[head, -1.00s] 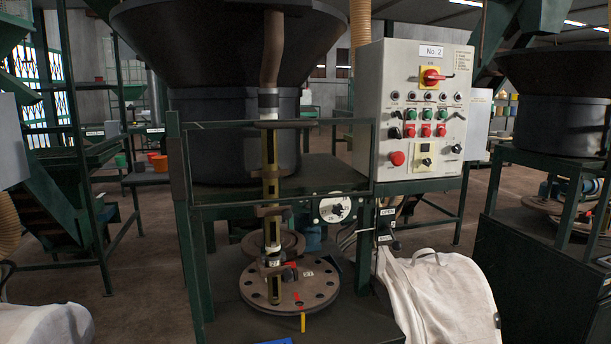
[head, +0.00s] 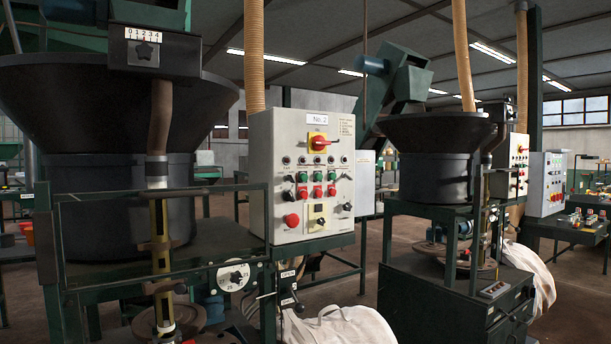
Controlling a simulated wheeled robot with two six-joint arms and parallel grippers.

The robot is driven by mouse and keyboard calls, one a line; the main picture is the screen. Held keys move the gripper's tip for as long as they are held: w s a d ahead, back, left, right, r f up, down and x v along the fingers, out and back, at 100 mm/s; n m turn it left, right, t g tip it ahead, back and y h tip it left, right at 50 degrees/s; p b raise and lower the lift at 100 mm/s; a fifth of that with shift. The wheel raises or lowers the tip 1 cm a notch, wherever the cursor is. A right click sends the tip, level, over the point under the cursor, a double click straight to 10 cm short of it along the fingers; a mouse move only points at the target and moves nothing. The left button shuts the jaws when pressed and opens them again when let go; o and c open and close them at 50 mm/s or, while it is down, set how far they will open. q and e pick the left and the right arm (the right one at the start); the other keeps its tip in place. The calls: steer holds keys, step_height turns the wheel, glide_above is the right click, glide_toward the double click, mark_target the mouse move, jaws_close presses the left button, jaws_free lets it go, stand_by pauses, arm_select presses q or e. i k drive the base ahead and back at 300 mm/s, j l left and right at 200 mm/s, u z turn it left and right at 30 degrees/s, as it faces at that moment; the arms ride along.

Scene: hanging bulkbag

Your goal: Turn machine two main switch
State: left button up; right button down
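The control box labelled No. 2 (head: 286,210) stands right of centre-left in the head view, on the frame of the machine with the black hopper (head: 100,110). Its main switch (head: 320,143) is a red rotary handle on a yellow plate, near the top of the panel below the No. 2 label. The handle lies roughly level, pointing right. Below it are indicator lamps, green and red buttons (head: 318,191), a red mushroom button (head: 292,221) and a small yellow-plated selector (head: 320,217). Neither of my grippers shows in the view.
A white bag (head: 340,326) lies below the box at the bottom. Another hopper machine (head: 430,160) with its own panel (head: 511,165) stands to the right, with a grey cabinet (head: 548,184) beyond. Floor shows between the machines. A green rail (head: 160,190) fronts the near machine.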

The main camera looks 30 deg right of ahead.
mark_target(319, 143)
steer(key=i+l+u, duration=0.1)
steer(key=l, duration=0.3)
steer(key=i+l, duration=0.15)
steer(key=l, duration=0.25)
steer(key=i+l+u, duration=0.15)
steer(key=l, duration=0.25)
steer(key=l+u, duration=0.1)
steer(key=l, duration=0.3)
